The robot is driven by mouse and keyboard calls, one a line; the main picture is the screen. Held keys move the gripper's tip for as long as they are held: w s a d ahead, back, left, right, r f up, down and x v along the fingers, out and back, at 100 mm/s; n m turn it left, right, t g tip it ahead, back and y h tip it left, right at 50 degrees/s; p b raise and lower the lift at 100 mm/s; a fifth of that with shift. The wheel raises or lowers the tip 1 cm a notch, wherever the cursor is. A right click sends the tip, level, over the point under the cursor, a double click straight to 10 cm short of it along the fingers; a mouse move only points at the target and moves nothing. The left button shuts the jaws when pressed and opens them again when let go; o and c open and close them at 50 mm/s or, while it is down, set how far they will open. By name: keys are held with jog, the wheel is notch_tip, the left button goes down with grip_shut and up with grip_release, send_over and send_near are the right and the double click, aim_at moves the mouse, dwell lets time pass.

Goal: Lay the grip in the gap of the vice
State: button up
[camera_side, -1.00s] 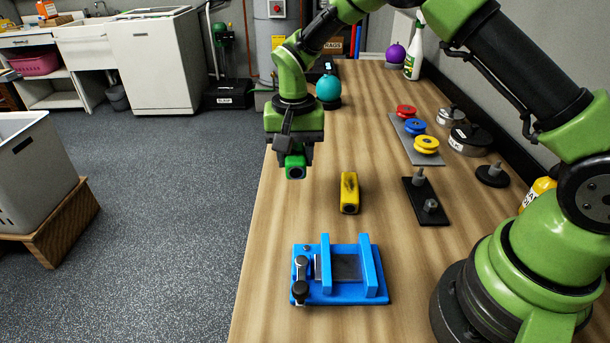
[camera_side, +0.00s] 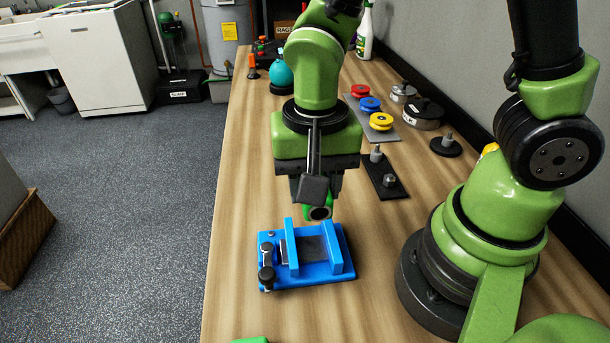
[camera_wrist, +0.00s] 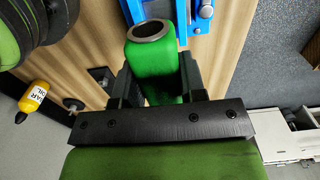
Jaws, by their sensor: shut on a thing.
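The green grip (camera_side: 318,208), a block with a round metal-ringed hole in its end, is held between the fingers of my gripper (camera_side: 316,190). In the wrist view the grip (camera_wrist: 155,70) sits between the two black fingers of my gripper (camera_wrist: 158,88), its ringed end pointing toward the blue vice (camera_wrist: 205,12). In the side view the blue vice (camera_side: 320,270) lies on the bench with two upright jaws and an open gap between them. The grip is just behind the vice in the picture, seemingly above bench level and outside the gap.
A black plate (camera_side: 383,180) with two posts is right of my gripper. Behind it are a grey plate (camera_side: 352,103) with coloured spools and dark round weights (camera_side: 422,114). A teal ball (camera_side: 281,74) stands farther back. A green thing (camera_side: 250,340) is cut off at the bottom edge.

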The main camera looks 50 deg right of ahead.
jog(key=shift+f, duration=3.5)
jog(key=shift+f, duration=0.25)
jog(key=shift+f, duration=1.15)
jog(key=o, duration=1)
jog(key=shift+o, duration=0.2)
